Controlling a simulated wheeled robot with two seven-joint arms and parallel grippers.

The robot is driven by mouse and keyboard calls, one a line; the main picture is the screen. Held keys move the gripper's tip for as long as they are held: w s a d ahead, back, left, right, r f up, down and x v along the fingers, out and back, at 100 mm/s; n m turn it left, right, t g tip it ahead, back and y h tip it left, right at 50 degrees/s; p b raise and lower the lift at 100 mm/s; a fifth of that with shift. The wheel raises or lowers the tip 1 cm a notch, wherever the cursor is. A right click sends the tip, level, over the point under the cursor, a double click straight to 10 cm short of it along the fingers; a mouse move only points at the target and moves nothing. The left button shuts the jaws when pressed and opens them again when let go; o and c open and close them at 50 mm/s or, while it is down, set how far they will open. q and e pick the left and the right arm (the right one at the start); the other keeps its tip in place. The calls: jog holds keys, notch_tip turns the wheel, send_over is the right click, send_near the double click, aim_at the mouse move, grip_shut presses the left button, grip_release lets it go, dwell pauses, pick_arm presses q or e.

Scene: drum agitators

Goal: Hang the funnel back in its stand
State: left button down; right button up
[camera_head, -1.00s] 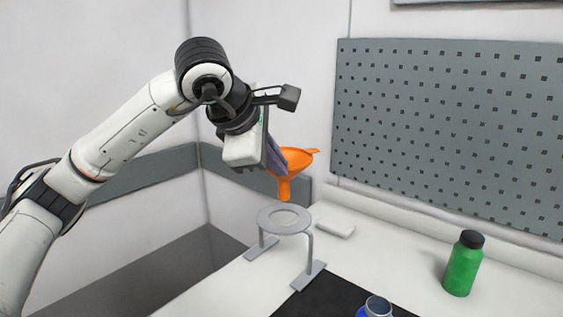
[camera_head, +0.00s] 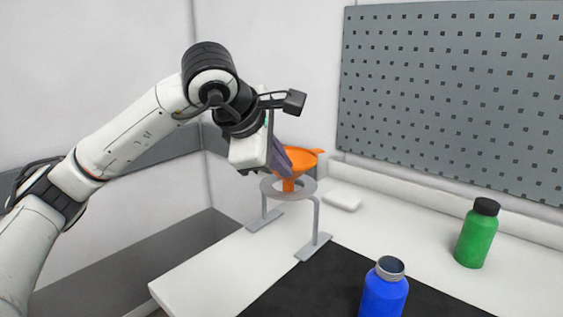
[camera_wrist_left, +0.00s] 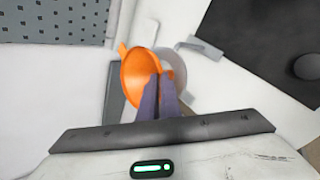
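The orange funnel (camera_head: 300,160) is upright at the grey ring stand (camera_head: 308,192), with its spout at the ring's opening. Whether the cone rests on the ring I cannot tell. It also shows in the left wrist view (camera_wrist_left: 140,76), where it partly covers the stand's ring (camera_wrist_left: 178,64). My left gripper (camera_head: 284,160) is at the funnel's left side, its purple fingers (camera_wrist_left: 158,90) close together on the funnel's wall. The fingers hide part of the funnel. My right gripper is in neither view.
An open blue bottle (camera_head: 384,292) stands on the black mat (camera_head: 300,292) in front. A green bottle (camera_head: 477,235) with a black cap stands at the right. A small white block (camera_head: 342,201) lies behind the stand. A grey pegboard (camera_head: 450,95) covers the back wall.

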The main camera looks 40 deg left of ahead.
pick_arm(q)
jog(key=shift+f, duration=0.15)
dwell(0.3)
jog(key=shift+f, duration=0.15)
jog(key=shift+f+b, duration=0.1)
jog(key=shift+b, duration=0.25)
jog(key=shift+f+b, duration=0.35)
jog(key=shift+f, duration=0.05)
jog(key=shift+f+b, duration=0.3)
dwell(0.7)
jog(key=c, duration=1.6)
grip_release()
